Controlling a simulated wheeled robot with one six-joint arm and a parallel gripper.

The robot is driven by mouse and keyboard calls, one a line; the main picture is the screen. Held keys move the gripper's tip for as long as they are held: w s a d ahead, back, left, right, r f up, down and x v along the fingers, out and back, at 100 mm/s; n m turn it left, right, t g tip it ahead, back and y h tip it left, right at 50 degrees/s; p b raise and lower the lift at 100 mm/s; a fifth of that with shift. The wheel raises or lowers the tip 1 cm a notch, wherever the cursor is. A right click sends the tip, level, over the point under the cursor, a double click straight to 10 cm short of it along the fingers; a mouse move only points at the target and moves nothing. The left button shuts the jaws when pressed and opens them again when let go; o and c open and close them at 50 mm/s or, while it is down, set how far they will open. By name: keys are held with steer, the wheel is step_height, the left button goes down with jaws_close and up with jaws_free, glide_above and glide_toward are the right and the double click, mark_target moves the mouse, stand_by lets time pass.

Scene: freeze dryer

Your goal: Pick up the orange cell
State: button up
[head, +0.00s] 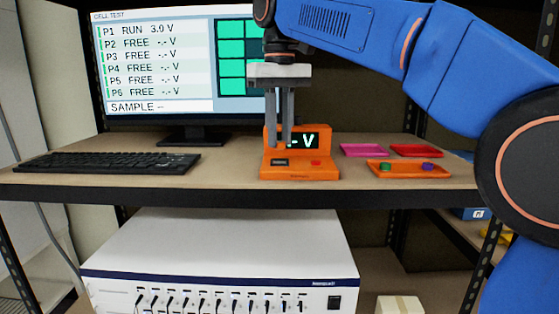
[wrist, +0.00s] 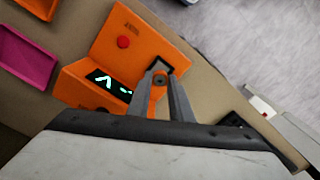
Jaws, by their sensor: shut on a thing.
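My gripper (head: 279,145) points down over the left part of the orange tester (head: 314,172), whose display reads "- V". In the wrist view, my gripper (wrist: 161,76) has its fingertips at the tester's dark slot, shut on a small round cell. This cell (wrist: 159,80) looks dark with an orange middle, and the fingers partly cover it. In the head view the cell is too hidden to make out. I cannot tell whether it still touches the slot.
An orange tray (head: 408,175) to the right holds a green cell (head: 386,167) and a purple cell (head: 428,167). Pink (head: 362,150) and red (head: 416,150) trays lie behind it. A keyboard (head: 105,162) and a monitor (head: 160,65) stand left. A white cabinet (head: 220,250) is below.

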steer(key=shift+r, duration=0.7)
steer(key=shift+r, duration=0.15)
